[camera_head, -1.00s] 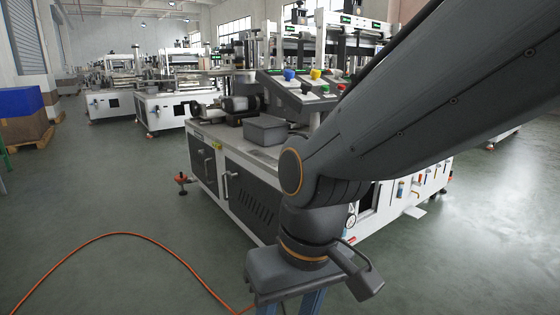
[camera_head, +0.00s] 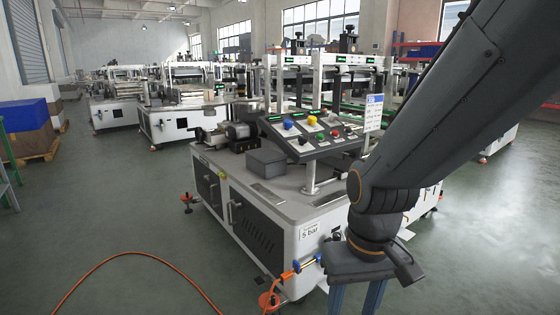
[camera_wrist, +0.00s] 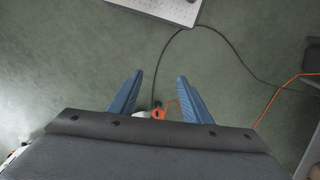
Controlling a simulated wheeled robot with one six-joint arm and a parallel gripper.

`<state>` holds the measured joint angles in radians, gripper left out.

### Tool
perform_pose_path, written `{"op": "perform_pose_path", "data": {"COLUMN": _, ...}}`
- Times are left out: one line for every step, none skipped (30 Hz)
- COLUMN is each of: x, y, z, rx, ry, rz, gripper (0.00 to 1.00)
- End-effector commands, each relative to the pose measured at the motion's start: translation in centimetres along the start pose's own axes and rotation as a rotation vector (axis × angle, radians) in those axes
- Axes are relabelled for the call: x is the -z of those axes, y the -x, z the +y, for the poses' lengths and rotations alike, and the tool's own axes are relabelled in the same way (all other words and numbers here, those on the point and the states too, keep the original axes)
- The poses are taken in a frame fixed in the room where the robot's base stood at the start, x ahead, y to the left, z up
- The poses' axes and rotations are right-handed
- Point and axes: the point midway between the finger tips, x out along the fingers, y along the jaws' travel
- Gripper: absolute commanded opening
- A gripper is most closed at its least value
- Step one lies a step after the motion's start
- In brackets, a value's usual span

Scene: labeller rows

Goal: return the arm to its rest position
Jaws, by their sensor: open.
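My gripper (camera_head: 357,297) hangs at the lower right of the head view, pointing down in front of the near labelling machine's right part. Its blue fingers run off the bottom edge there. My dark grey arm comes in from the upper right of the head view and hides part of the machine's right side.
The near labelling machine (camera_head: 280,205) has a sloped button panel (camera_head: 312,135) and a grey box (camera_head: 267,163) on top. An orange hose (camera_head: 130,254) lies on the floor. A blue box (camera_head: 24,115) stands far left. Open floor (camera_head: 110,215) lies left of the machine.

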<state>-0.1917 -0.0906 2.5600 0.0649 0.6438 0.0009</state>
Motion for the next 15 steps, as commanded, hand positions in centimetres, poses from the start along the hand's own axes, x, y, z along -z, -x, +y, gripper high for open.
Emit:
{"op": "perform_pose_path", "data": {"x": -0.5, "y": 1.8, "z": 0.7, "rx": -0.005, "ry": -0.021, "rz": -0.004, "gripper": 0.44}}
{"op": "perform_pose_path", "data": {"x": -0.6, "y": 2.4, "z": 1.1, "rx": -0.008, "ry": -0.031, "rz": -0.006, "gripper": 0.44}}
{"op": "perform_pose_path", "data": {"x": -0.8, "y": 3.1, "z": 1.7, "rx": -0.011, "ry": -0.045, "rz": -0.007, "gripper": 0.44}}
{"op": "perform_pose_path", "data": {"x": -1.0, "y": 3.6, "z": 2.1, "rx": -0.014, "ry": -0.055, "rz": -0.009, "gripper": 0.44}}
{"op": "perform_pose_path", "data": {"x": -1.1, "y": 4.1, "z": 2.5, "rx": -0.016, "ry": -0.065, "rz": -0.01, "gripper": 0.44}}
{"op": "perform_pose_path", "data": {"x": -1.3, "y": 4.8, "z": 3.0, "rx": -0.02, "ry": -0.077, "rz": -0.012, "gripper": 0.44}}
{"op": "perform_pose_path", "data": {"x": -1.5, "y": 5.3, "z": 3.4, "rx": -0.023, "ry": -0.086, "rz": -0.014, "gripper": 0.44}}
{"op": "perform_pose_path", "data": {"x": -1.7, "y": 5.7, "z": 3.8, "rx": -0.025, "ry": -0.094, "rz": -0.016, "gripper": 0.44}}
{"op": "perform_pose_path", "data": {"x": -1.9, "y": 6.2, "z": 4.2, "rx": -0.027, "ry": -0.105, "rz": -0.018, "gripper": 0.44}}
{"op": "perform_pose_path", "data": {"x": -2.0, "y": 6.6, "z": 4.5, "rx": -0.029, "ry": -0.113, "rz": -0.019, "gripper": 0.44}}
{"op": "perform_pose_path", "data": {"x": -2.1, "y": 6.9, "z": 4.8, "rx": -0.031, "ry": -0.119, "rz": -0.019, "gripper": 0.44}}
{"op": "perform_pose_path", "data": {"x": -2.3, "y": 7.3, "z": 5.1, "rx": -0.032, "ry": -0.127, "rz": -0.02, "gripper": 0.44}}
{"op": "perform_pose_path", "data": {"x": -2.4, "y": 7.5, "z": 5.4, "rx": -0.034, "ry": -0.132, "rz": -0.021, "gripper": 0.44}}
{"op": "perform_pose_path", "data": {"x": -2.5, "y": 7.7, "z": 5.5, "rx": -0.035, "ry": -0.136, "rz": -0.022, "gripper": 0.44}}
{"op": "perform_pose_path", "data": {"x": -2.5, "y": 7.8, "z": 5.6, "rx": -0.036, "ry": -0.14, "rz": -0.023, "gripper": 0.44}}
